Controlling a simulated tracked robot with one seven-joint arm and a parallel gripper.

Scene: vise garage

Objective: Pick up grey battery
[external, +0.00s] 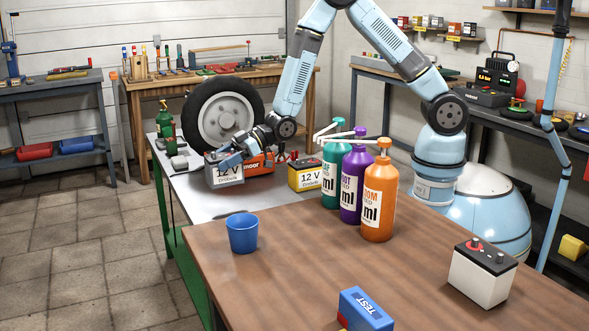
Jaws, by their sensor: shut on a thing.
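A grey battery with a white "12 V" label (228,175) stands upright at the front of the grey metal bench, left of the orange case. My gripper (229,158) reaches down from the right to the top of this battery and is shut on it. The jaws and the battery's top partly cover each other, so the exact grip is hard to see. I cannot tell whether the battery is clear of the bench.
An orange case (259,163) stands close behind my gripper. A yellow battery (305,176) and pump bottles (380,205) are to the right, a wheel (222,113) behind. A blue cup (242,233) and white battery (482,275) stand on the wooden table (330,260).

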